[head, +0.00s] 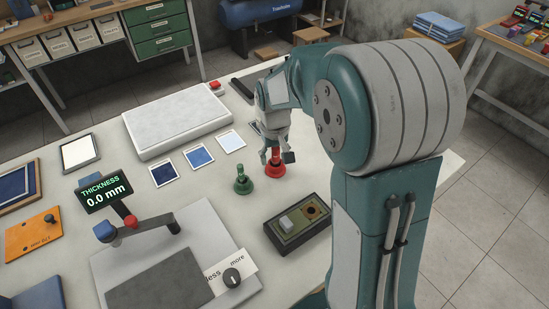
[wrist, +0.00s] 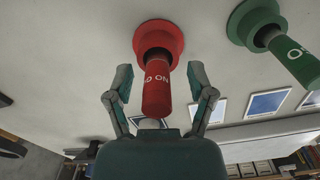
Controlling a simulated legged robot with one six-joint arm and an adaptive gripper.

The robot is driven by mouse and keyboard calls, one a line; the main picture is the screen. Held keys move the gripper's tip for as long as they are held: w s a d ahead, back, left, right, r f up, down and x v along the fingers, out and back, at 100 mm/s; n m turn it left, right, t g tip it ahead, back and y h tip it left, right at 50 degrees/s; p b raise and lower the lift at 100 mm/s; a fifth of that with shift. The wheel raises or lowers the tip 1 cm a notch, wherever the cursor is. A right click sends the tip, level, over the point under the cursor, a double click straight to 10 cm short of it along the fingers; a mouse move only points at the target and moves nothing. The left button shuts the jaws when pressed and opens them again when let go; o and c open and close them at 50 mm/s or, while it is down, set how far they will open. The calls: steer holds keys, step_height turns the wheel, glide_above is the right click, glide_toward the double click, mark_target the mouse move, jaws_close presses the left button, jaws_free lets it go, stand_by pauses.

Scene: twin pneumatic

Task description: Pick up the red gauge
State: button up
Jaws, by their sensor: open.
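The red gauge (head: 274,170), a cylinder on a wide round base, stands on the white table. In the wrist view the red gauge (wrist: 157,92) has white lettering on its side, and only part of that reads. My gripper (head: 273,153) is at the upper part of the red gauge. In the wrist view my gripper (wrist: 160,82) is open, with one finger on each side of the cylinder. Gaps show between the fingers and the gauge. A similar green gauge (head: 242,184) stands just left of it, and also shows in the wrist view (wrist: 261,25).
Blue sample cards (head: 198,157) and a white slab (head: 178,120) lie behind left. A thickness meter (head: 105,193) stands at the left. Bare table lies right of the red gauge.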

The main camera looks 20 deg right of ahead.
steer(key=shift+d+f, duration=0.1)
jaws_close()
stand_by(0.3)
steer(key=shift+r, duration=0.4)
step_height(320, 180, up, 2)
steer(key=shift+r, duration=0.2)
steer(key=s+d+r, duration=0.1)
steer(key=s+r, duration=0.9)
steer(key=s, duration=0.4)
steer(key=shift+d, duration=0.15)
